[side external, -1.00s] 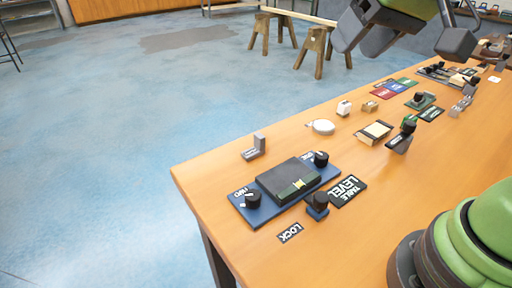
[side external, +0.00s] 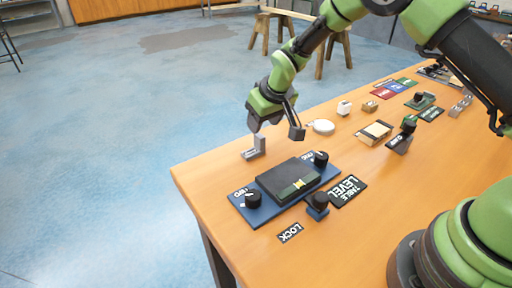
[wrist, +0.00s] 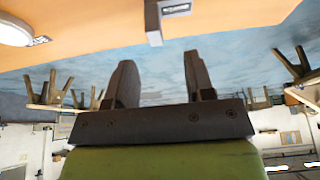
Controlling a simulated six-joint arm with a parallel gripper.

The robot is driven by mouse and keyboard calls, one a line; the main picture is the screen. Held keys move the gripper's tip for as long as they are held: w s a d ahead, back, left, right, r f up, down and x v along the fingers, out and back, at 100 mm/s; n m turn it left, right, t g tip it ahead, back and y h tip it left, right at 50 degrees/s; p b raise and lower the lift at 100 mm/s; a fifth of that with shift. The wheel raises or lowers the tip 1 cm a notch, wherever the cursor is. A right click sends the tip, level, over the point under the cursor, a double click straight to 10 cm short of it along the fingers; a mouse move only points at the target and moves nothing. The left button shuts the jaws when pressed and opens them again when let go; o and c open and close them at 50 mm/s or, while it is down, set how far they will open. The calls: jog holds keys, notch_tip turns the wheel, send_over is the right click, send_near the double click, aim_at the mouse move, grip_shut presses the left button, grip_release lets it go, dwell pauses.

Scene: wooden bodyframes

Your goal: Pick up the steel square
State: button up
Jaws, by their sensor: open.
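The steel square (side external: 252,153), a small grey L-shaped piece with a dark label, stands near the table's far left edge with one arm upright. It also shows at the top of the wrist view (wrist: 153,24), just beyond the fingertips. My gripper (side external: 275,128) is open and empty, with its fingers spread. In the side view one finger is just above the square's upright arm and the other is to its right. In the wrist view the two fingers (wrist: 160,66) point toward the square, with a visible gap between them and it.
A blue base with a dark box and black knobs (side external: 252,200) stands in front of the square. A round white disc (side external: 322,126) lies to the right. A dark-topped block (side external: 375,131) and other small items are farther along the wooden table (side external: 190,177).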

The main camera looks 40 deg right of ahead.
aim_at(260, 135)
jog(key=shift+d+x, duration=0.15)
jog(key=shift+x, duration=1.55)
jog(key=shift+d+x, duration=0.15)
jog(key=shift+x, duration=1.5)
grip_shut()
